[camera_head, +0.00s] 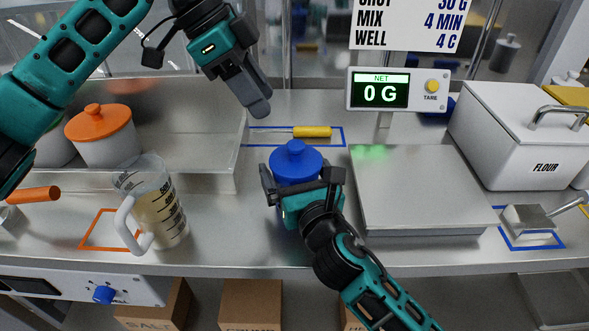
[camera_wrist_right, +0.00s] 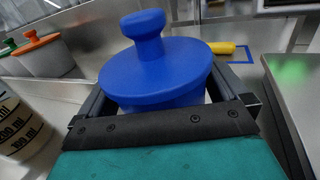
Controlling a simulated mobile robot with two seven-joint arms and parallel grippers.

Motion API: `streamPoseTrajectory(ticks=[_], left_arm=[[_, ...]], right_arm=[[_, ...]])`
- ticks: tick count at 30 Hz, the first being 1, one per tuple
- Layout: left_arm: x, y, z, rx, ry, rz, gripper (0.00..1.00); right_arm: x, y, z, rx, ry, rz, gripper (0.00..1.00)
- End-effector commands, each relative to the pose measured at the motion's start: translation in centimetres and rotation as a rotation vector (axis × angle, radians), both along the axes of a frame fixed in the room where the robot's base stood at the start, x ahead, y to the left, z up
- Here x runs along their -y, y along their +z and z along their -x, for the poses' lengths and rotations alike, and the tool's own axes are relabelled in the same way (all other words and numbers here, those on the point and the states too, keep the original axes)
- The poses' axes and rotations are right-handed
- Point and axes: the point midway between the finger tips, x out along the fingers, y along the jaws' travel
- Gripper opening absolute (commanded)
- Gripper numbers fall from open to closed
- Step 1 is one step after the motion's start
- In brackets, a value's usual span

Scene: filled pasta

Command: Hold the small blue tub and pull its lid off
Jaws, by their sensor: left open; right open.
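The small blue tub (camera_head: 284,205) stands upright on the steel counter with its blue knobbed lid (camera_head: 296,160) on top. In the right wrist view the lid (camera_wrist_right: 155,72) fills the middle, and most of the tub's body is hidden below it. My right gripper (camera_head: 300,183) is open, with one finger on each side of the tub just under the lid; I cannot tell whether the fingers touch it. My left gripper (camera_head: 259,105) is open and empty, above and to the left of the lid, apart from it.
A measuring jug (camera_head: 160,205) stands left of the tub, and a steel scale (camera_head: 415,195) is close on the right. A steel tray (camera_head: 205,180) with lidded pots is behind left. A yellow-handled tool (camera_head: 312,132) lies behind the tub. A flour bin (camera_head: 520,140) stands far right.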

Motion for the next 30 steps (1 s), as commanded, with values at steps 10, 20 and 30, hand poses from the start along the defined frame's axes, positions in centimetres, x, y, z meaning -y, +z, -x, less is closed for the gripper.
streamPoseTrajectory(ticks=[10,20,30], left_arm=[[0.00,0.00,0.00,0.000,0.000,0.000,0.43],[0.00,0.00,0.00,0.000,0.000,0.000,0.43],[0.00,0.00,0.00,0.000,0.000,0.000,0.43]], right_arm=[[0.02,-0.02,0.03,0.000,0.000,0.000,0.71],[0.03,-0.04,0.04,-0.001,0.000,0.000,0.42],[0.03,-0.06,0.05,-0.001,0.000,0.000,0.42]])
